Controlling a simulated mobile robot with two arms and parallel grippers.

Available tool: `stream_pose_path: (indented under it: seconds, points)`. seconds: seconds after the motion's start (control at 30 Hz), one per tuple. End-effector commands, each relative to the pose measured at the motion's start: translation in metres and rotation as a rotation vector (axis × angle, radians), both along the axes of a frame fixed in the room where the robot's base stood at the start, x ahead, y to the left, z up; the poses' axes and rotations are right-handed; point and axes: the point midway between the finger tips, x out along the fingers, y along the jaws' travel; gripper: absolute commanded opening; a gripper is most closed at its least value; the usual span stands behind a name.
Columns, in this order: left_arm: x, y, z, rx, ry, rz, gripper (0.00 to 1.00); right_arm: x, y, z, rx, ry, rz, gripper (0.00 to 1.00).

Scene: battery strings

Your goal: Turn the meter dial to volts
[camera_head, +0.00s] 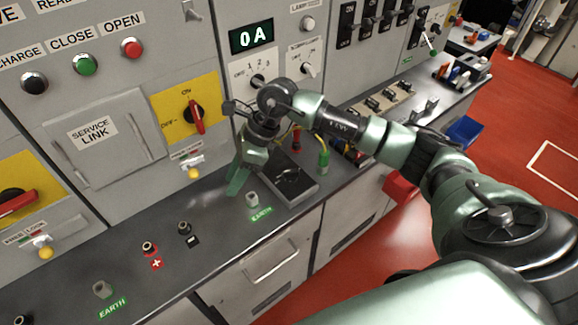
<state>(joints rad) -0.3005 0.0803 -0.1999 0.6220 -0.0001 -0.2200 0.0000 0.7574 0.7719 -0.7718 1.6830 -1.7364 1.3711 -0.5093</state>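A grey box-shaped meter (300,190) lies on the bench top in the middle of the view. A dark round dial (287,177) shows on its upper face; its markings are too small to read. My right arm reaches in from the right, over the back of the meter. My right gripper (238,180) points down at the meter's left, with its green fingers low over the bench and apart from the dial. I cannot tell whether its fingers are open or shut, and no held object shows. My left gripper is not in view.
The cabinet panel behind carries a "0 A" display (251,36), a red rotary handle (196,117) and push buttons. The bench at left has more terminals and clear patches.

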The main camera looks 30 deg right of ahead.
Motion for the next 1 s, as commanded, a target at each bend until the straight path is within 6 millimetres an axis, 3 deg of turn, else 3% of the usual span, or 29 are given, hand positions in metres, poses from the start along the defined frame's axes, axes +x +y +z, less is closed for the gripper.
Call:
stream_pose_path:
  seconds: [0.03, 0.1, 0.2, 0.3, 0.47, 0.8, 1.0]
  points:
    - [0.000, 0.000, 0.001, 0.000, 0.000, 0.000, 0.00, 0.006, -0.039, 0.001, -0.136, 0.006, 0.004, 0.35]
    - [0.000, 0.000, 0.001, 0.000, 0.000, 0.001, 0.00, 0.007, -0.086, 0.002, -0.297, 0.034, 0.007, 0.35]
    - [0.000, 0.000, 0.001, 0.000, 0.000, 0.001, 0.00, 0.005, -0.132, 0.009, -0.449, 0.073, -0.001, 0.35]
    - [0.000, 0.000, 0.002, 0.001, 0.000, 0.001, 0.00, 0.003, -0.154, 0.014, -0.520, 0.096, -0.008, 0.35]
    - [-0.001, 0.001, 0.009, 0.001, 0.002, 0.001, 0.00, 0.001, -0.159, 0.001, -0.538, 0.108, -0.010, 0.35]
    - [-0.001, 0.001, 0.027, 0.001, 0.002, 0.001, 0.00, 0.001, -0.157, -0.050, -0.534, 0.105, -0.009, 0.35]
    - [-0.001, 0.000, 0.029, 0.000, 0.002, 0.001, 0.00, 0.002, -0.157, -0.063, -0.534, 0.103, -0.008, 0.35]
